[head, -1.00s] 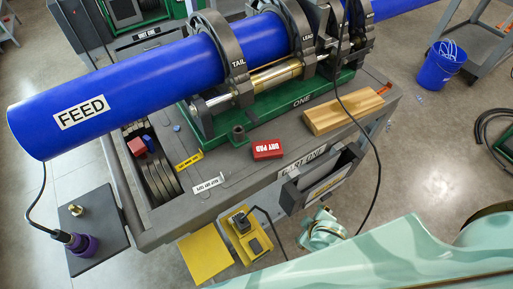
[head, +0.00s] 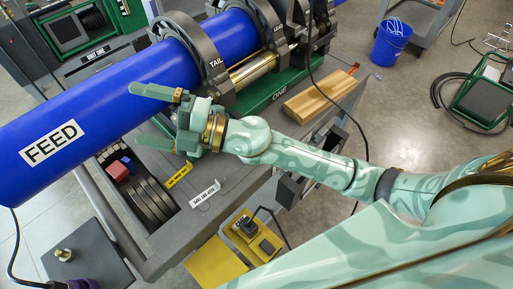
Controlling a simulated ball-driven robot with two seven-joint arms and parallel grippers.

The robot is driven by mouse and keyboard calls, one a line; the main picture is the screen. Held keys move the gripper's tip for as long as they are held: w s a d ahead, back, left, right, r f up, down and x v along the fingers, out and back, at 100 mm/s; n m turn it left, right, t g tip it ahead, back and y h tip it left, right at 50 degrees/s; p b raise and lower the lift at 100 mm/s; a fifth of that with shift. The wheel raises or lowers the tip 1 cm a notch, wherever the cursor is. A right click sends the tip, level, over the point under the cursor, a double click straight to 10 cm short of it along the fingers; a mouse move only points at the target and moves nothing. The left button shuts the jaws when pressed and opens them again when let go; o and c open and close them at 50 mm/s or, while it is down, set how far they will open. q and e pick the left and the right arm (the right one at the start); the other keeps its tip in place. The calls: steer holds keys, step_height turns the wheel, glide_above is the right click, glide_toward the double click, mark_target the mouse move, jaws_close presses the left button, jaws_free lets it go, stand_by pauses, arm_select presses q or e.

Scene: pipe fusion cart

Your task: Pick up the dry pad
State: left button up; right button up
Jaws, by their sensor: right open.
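The dry pad, a red block with white lettering, does not show now. My right forearm and wrist cover the part of the cart top where it lay. My right gripper (head: 153,117) is open, its two green fingers spread apart and pointing left. It is in front of the blue FEED pipe (head: 95,108) in the picture, near the TAIL clamp (head: 200,58). I see nothing between the fingers. I cannot tell whether it touches the pipe. My left gripper is out of view.
The grey cart top (head: 235,180) holds a wooden block (head: 318,95) and a green machine base (head: 270,92). A tray at left holds dark discs and a red block (head: 119,170). A black cable hangs across the cart's right side. A yellow plate (head: 215,262) sits below the front edge.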

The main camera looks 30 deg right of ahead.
steer(key=s+a+f+n+g+h, duration=0.2)
steer(key=s+f+n+g+h, duration=0.3)
steer(key=n+g, duration=0.55)
steer(key=w+d+f+g+h, duration=0.1)
steer(key=w+d+f+h, duration=0.15)
steer(key=d+f, duration=0.3)
steer(key=w+d+m+h, duration=0.4)
steer(key=d+h, duration=0.7)
steer(key=d, duration=0.9)
steer(key=shift+n+t+y, duration=0.25)
steer(key=shift+n+t, duration=0.1)
steer(key=f+b, duration=0.1)
steer(key=f, duration=0.2)
steer(key=w+f, duration=0.1)
steer(key=f, duration=0.3)
steer(key=f+b, duration=0.1)
steer(key=f, duration=0.3)
steer(key=shift+w+b, duration=0.2)
steer(key=shift+b, duration=0.15)
steer(key=f, duration=0.1)
steer(key=f+b, duration=0.1)
steer(key=f, duration=0.2)
steer(key=shift+s+a+f, duration=0.2)
steer(key=shift+s+f, duration=0.05)
steer(key=shift+f, duration=0.15)
steer(key=shift+w+f, duration=0.1)
steer(key=shift+f, duration=0.35)
steer(key=shift+r, duration=0.1)
steer(key=c, duration=1)
